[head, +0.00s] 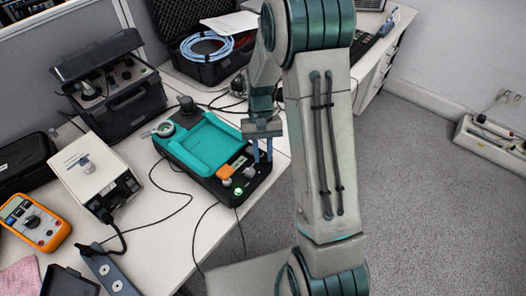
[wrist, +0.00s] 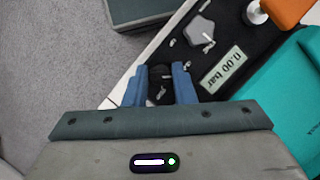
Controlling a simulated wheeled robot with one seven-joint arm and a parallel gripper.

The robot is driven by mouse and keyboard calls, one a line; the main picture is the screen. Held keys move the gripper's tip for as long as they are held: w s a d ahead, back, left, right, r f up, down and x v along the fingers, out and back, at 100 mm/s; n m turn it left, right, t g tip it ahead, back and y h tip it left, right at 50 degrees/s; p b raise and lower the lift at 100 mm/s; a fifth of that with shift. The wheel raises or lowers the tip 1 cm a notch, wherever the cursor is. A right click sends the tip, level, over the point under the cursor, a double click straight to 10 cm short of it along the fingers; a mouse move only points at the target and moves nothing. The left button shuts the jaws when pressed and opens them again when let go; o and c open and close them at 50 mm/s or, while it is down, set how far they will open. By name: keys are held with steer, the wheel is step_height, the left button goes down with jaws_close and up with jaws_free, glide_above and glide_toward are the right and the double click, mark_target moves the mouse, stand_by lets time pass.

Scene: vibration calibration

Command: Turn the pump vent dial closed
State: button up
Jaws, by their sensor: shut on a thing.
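The pump (head: 262,190) is a black unit with a teal top, standing at the table's right edge in the head view. In the wrist view its black panel shows a display (wrist: 222,68) reading 0.00 bar and a grey lobed knob (wrist: 199,32). My gripper (head: 263,156) points down at the pump's right corner. In the wrist view its two blue fingers (wrist: 162,78) are shut on a small black dial (wrist: 160,91), which I take as the vent dial. The fingers hide its sides, and I cannot read its setting.
An orange part (wrist: 294,10) and a white knob (wrist: 257,12) stand near the display. Left of the pump are a white box (head: 85,165) with a cable and an orange multimeter (head: 32,222). Open cases stand behind.

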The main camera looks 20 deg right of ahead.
steer(key=shift+w, duration=0.1)
steer(key=o, duration=1)
steer(key=shift+r, duration=0.1)
steer(key=v, duration=1.3)
steer(key=shift+w+r, duration=0.1)
steer(key=shift+r, duration=0.2)
steer(key=s+r+t, duration=0.2)
steer(key=s, duration=0.4)
steer(key=s+r+n+t+p, duration=0.1)
steer(key=s+r+t, duration=0.1)
steer(key=s, duration=0.5)
steer(key=s+r+t+p, duration=0.1)
steer(key=s+r+t, duration=0.1)
steer(key=s, duration=0.4)
steer(key=shift+s+a+r+t+h, duration=0.3)
steer(key=shift+t, duration=0.3)
